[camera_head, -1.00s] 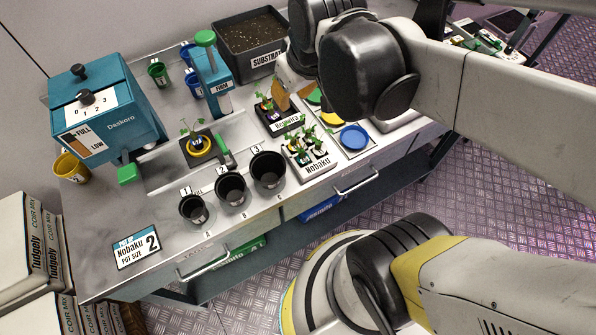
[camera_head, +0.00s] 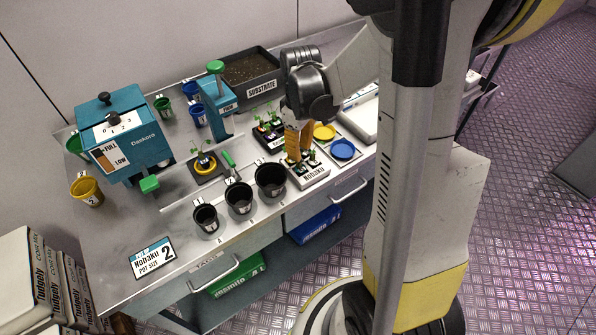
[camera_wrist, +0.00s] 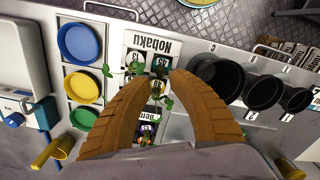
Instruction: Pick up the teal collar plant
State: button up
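The white Nobaku tray (camera_head: 310,178) stands at the front of the bench with several small plants in it. It also shows in the wrist view (camera_wrist: 149,42), with a plant (camera_wrist: 136,64) at its left. My gripper (camera_head: 293,155) is over this tray, pointing down. In the wrist view its two tan, curved fingers (camera_wrist: 161,78) are apart, with a small leafy plant (camera_wrist: 158,88) between them. I cannot tell whether the fingers touch it. Collar colours are too small or hidden to read, so I cannot pick out the teal one.
Black pots (camera_head: 271,180) stand just left of the Nobaku tray. A second plant tray (camera_head: 268,138) is behind it. Blue (camera_head: 343,149) and yellow (camera_head: 324,132) discs lie to the right. A potted plant (camera_head: 204,162) sits by the teal press (camera_head: 217,98).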

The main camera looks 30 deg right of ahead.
aim_at(299, 163)
notch_tip(299, 163, down, 6)
jog(key=shift+w+a+r+b, duration=0.1)
jog(key=shift+w+r+b, duration=0.05)
jog(key=shift+b, duration=1.05)
jog(key=shift+r, duration=0.1)
grip_shut()
